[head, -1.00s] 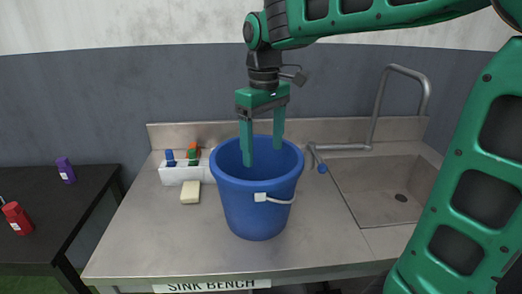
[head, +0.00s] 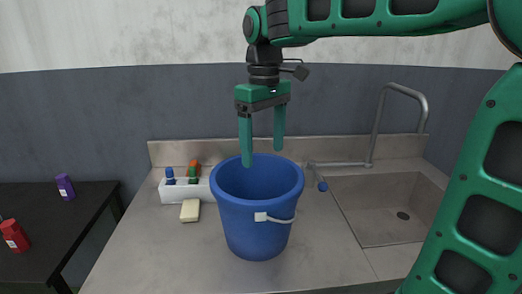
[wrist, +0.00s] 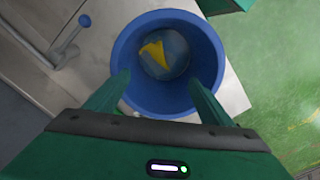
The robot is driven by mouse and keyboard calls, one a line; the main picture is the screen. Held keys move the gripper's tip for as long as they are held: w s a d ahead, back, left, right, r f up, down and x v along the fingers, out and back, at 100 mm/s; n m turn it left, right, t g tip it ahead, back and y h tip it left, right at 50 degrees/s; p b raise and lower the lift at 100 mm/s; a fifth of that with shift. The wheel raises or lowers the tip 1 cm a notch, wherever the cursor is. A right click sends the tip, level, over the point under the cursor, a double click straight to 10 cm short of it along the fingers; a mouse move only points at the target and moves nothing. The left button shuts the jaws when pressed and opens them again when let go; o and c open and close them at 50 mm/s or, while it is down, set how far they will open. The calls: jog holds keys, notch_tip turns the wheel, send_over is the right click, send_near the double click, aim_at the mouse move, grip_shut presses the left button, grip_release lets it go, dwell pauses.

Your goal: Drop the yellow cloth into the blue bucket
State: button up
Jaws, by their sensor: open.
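The blue bucket (head: 256,222) stands upright on the sink bench, its white handle grip facing the front. The yellow cloth (wrist: 154,54) lies inside the bucket on its bottom, as the wrist view shows; in the head view the bucket's wall hides it. My gripper (head: 263,150) is open and empty above the bucket, its fingertips near the height of the rim. In the wrist view the bucket (wrist: 125,50) shows beyond my two spread fingers.
A white caddy (head: 176,192) with small bottles and a cream sponge (head: 190,211) stand left of the bucket. The sink (head: 385,215) and its tap (head: 376,125) are to the right. A dark table (head: 85,215) at the left holds a red bottle (head: 14,236) and a purple one (head: 65,187).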

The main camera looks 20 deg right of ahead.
notch_tip(320, 180, up, 10)
dwell(0.4)
dwell(0.3)
